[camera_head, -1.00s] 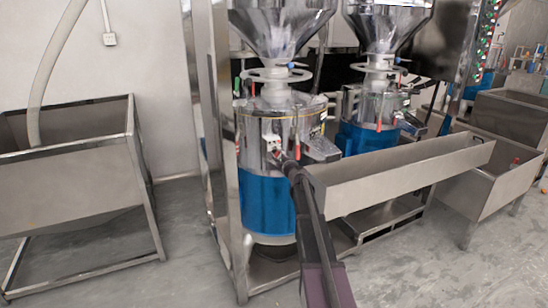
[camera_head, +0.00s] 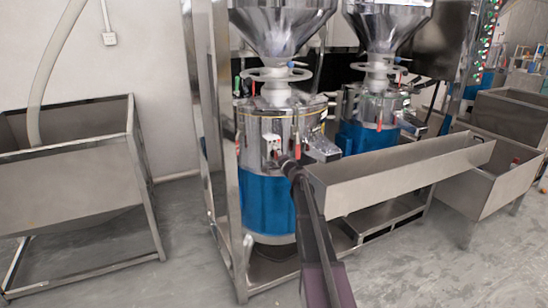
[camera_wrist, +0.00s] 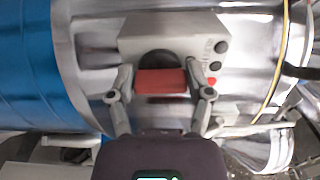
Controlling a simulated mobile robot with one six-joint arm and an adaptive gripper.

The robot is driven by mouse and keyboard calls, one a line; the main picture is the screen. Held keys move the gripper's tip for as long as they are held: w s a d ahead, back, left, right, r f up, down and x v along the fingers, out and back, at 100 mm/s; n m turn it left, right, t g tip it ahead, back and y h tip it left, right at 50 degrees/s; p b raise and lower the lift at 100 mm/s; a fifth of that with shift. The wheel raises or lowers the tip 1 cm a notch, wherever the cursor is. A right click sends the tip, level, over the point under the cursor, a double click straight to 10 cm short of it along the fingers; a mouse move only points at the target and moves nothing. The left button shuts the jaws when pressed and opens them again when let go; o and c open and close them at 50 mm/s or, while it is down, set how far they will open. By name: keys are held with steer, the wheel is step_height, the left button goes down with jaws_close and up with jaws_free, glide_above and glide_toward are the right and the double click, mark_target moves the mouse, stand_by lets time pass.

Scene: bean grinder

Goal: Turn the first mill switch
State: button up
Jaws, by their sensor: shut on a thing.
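The first mill (camera_head: 268,200) is the nearer one, with a steel body and a blue lower drum. Its switch box (camera_head: 272,143) is a small pale box on the front of the steel body. In the wrist view the switch box (camera_wrist: 180,40) carries a dark round dial with a red switch handle (camera_wrist: 162,81), set crosswise. My gripper (camera_wrist: 161,88) has one finger at each end of the red handle and is shut on it. In the head view my gripper (camera_head: 280,158) is at the switch, small and partly hidden by my arm.
Small round buttons, including a red one (camera_wrist: 212,81), sit beside the handle. A long steel trough (camera_head: 400,178) lies right of my arm. A second mill (camera_head: 366,140) stands behind. A steel bin (camera_head: 70,185) is at left, with open floor between.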

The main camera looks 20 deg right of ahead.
steer(key=shift+w, duration=0.1)
steer(key=o, duration=1.1)
steer(key=shift+o, duration=0.2)
steer(key=s, duration=1.2)
steer(key=shift+d, duration=0.2)
steer(key=shift+s+a, duration=0.1)
